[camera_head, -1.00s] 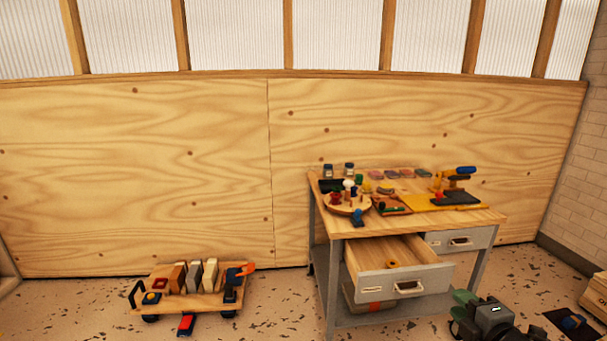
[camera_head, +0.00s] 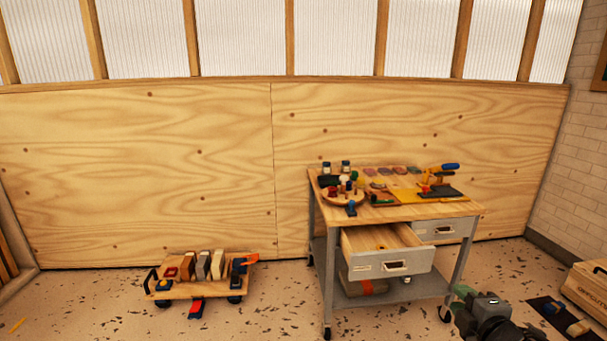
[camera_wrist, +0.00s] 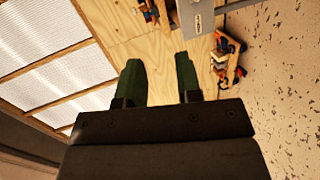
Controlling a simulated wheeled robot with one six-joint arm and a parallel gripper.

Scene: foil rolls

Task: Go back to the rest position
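My gripper (camera_wrist: 158,82) shows in the wrist view as two green fingers held wide apart, with nothing between them but the distant plywood wall. In the head view my arm end (camera_head: 484,312) is low at the right, in front of and to the right of the workbench (camera_head: 400,212). It is apart from the bench and holds nothing that I can see. The upper left drawer (camera_head: 380,264) of the bench stands pulled out, with a small yellow-orange roll (camera_head: 380,247) in it. The right drawer (camera_head: 440,231) looks shut.
A low wheeled cart (camera_head: 200,287) with several upright blocks stands on the floor at left, a red and blue item (camera_head: 197,308) before it. A wooden crate (camera_head: 588,290) and a dark mat (camera_head: 552,312) lie at right. Floor between cart and bench is clear.

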